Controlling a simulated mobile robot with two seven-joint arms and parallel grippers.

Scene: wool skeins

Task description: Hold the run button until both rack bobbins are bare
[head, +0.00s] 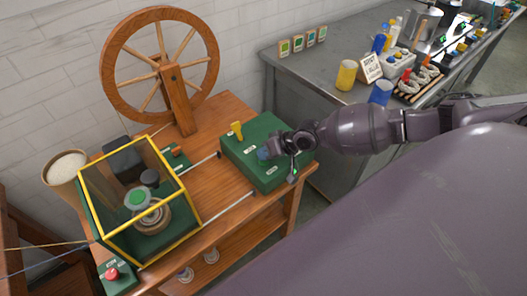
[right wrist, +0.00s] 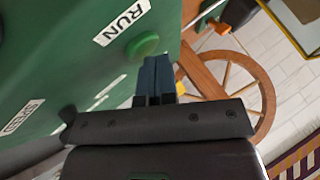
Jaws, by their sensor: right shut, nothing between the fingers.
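The green control box (head: 240,150) stands on the right end of the wooden table. In the right wrist view, the round green button (right wrist: 143,44) sits beside the RUN label (right wrist: 123,22) on the box face. My right gripper (right wrist: 157,62) is shut and empty, its blue fingertips close by the button's edge; I cannot tell whether they touch it. In the head view my right gripper (head: 266,153) hides the button. My left gripper is out of view.
A spinning wheel (head: 115,72) stands behind. A red button (head: 112,273) sits at the table's front left. A grey bench (head: 310,70) with cups lies beyond my right arm.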

